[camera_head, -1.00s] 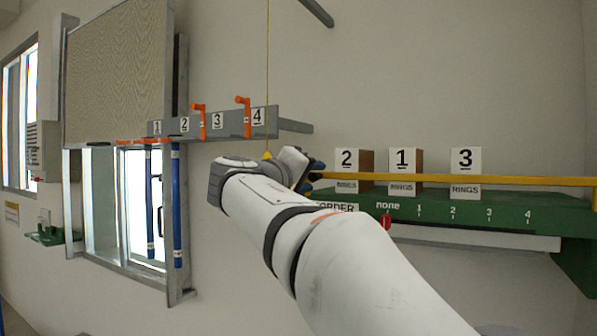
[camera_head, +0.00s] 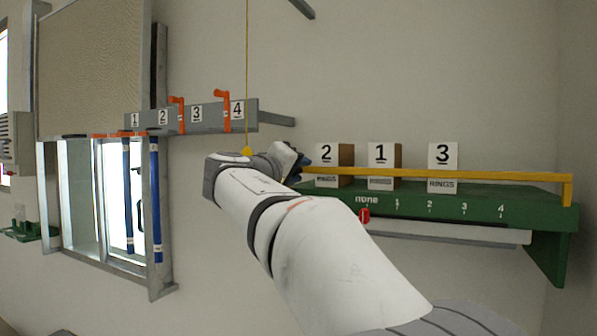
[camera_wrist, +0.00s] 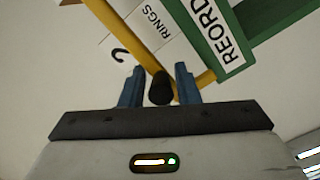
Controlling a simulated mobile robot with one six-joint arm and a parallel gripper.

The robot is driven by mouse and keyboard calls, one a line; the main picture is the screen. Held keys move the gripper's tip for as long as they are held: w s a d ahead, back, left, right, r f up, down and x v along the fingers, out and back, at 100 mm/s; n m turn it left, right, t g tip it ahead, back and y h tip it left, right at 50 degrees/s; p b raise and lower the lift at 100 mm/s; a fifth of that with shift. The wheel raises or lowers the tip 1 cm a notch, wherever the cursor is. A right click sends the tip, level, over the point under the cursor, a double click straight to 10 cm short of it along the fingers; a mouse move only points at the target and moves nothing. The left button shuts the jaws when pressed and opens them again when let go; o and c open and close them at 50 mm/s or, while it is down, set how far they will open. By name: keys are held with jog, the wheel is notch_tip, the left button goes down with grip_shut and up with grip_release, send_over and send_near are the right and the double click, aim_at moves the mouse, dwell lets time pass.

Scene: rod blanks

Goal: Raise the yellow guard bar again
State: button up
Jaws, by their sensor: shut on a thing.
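The yellow guard bar (camera_head: 440,174) runs nearly level in front of the boxes on the green shelf (camera_head: 480,203). Its right end joins a short yellow post. In the wrist view the bar (camera_wrist: 121,32) crosses slantwise, with a dark round grip (camera_wrist: 160,88) at its near end. My gripper (camera_wrist: 160,72) has its blue fingers on both sides of this grip and is shut on it. In the head view my gripper (camera_head: 299,164) is at the bar's left end, its fingers partly hidden by my wrist.
Boxes numbered 2 (camera_head: 326,155), 1 (camera_head: 380,155) and 3 (camera_head: 443,157) stand on the shelf behind the bar. A red slider (camera_head: 364,216) sits under "none". A yellow cord (camera_head: 247,70) hangs close by my wrist. A grey numbered rail (camera_head: 215,116) is at left.

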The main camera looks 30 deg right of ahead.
jog(key=shift+w+y, duration=0.1)
jog(key=shift+y, duration=0.3)
jog(key=shift+f, duration=0.1)
jog(key=o, duration=0.7)
jog(key=shift+w, duration=0.1)
jog(key=b+v, duration=0.2)
jog(key=v, duration=0.5)
jog(key=shift+s+a, duration=0.25)
jog(key=shift+a, duration=0.1)
